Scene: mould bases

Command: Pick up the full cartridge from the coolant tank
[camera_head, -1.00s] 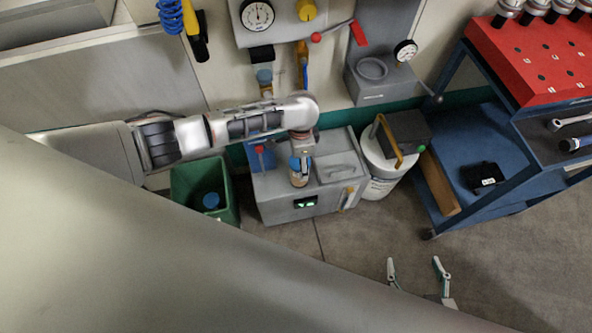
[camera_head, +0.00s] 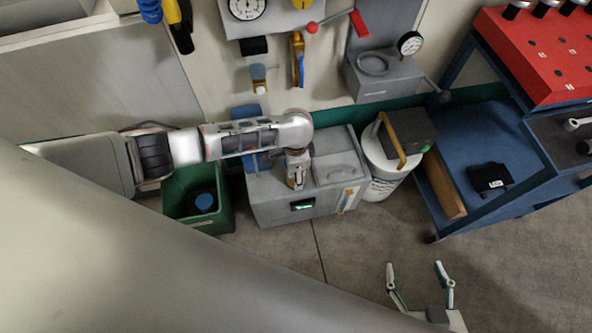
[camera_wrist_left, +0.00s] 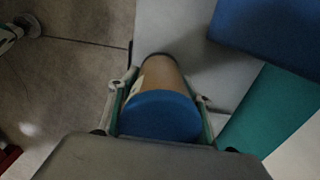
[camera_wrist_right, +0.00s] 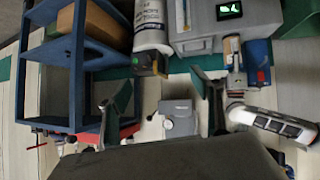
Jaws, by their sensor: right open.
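The cartridge (camera_wrist_left: 162,105) is a tan cylinder with a blue cap. In the head view its lower part (camera_head: 296,180) shows upright at the grey coolant tank (camera_head: 275,207), mostly hidden by my left gripper (camera_head: 297,160). In the left wrist view, the fingers of my left gripper (camera_wrist_left: 161,98) lie close along both sides of the cartridge and appear closed on it. My right gripper (camera_head: 420,272) is open and empty over the floor at the bottom of the head view. Its spread fingers (camera_wrist_right: 158,95) also show in the right wrist view.
A green bin (camera_head: 215,219) holding a blue-topped item stands left of the tank. A white drum (camera_head: 382,190) with a dark box on it stands right of the tank. A blue cart (camera_head: 470,150) is at the right. The front floor is clear.

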